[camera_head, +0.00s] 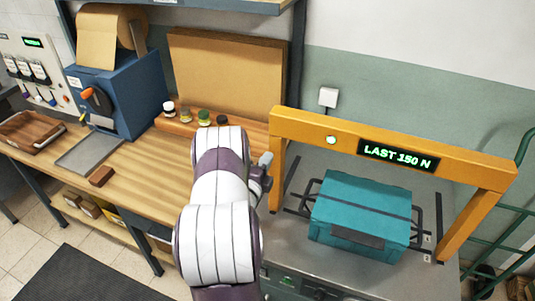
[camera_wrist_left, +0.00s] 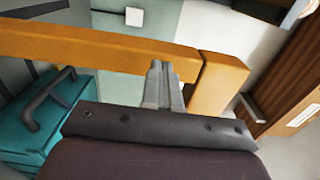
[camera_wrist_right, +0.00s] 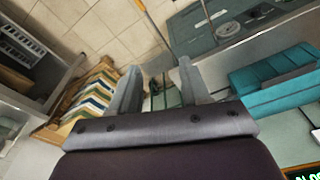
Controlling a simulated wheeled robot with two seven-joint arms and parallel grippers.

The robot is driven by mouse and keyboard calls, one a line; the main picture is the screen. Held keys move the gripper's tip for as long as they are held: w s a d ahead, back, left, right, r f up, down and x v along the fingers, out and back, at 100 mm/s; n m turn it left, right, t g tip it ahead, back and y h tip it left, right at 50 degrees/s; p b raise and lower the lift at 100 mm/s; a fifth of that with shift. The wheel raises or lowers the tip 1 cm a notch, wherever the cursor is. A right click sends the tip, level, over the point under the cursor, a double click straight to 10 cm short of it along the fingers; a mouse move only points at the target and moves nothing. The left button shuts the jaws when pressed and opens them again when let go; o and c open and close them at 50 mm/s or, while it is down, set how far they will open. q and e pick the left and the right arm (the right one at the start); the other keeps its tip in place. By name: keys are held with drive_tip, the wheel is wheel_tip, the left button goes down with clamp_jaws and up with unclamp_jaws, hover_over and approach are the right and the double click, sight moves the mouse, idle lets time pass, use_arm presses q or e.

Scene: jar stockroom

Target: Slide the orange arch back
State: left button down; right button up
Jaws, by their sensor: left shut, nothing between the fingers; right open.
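The orange arch (camera_head: 400,147) stands over the grey bench at the right in the head view, with a lit display reading "LAST 150 N" and a teal case (camera_head: 362,212) beneath it. My left gripper (camera_head: 265,160) is shut and empty, beside the arch's left post. In the left wrist view the shut fingers (camera_wrist_left: 160,68) overlap the arch's orange bar (camera_wrist_left: 100,45) near its corner; I cannot tell whether they touch. My right gripper (camera_wrist_right: 158,75) is open and empty in the right wrist view, with the teal case (camera_wrist_right: 275,80) to its right.
A wooden workbench (camera_head: 140,170) at the left holds a blue machine (camera_head: 125,90) with a paper roll and a row of small jars (camera_head: 203,117). A green rail (camera_head: 515,220) stands right of the arch. A dark mat (camera_head: 65,275) lies on the floor.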

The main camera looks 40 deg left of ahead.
use_arm(q)
drive_tip(key=shift+x, duration=0.8)
drive_tip(key=shift+d, duration=0.1)
use_arm(e)
drive_tip(key=shift+w+r, duration=0.15)
use_arm(q)
drive_tip(key=shift+f, duration=0.1)
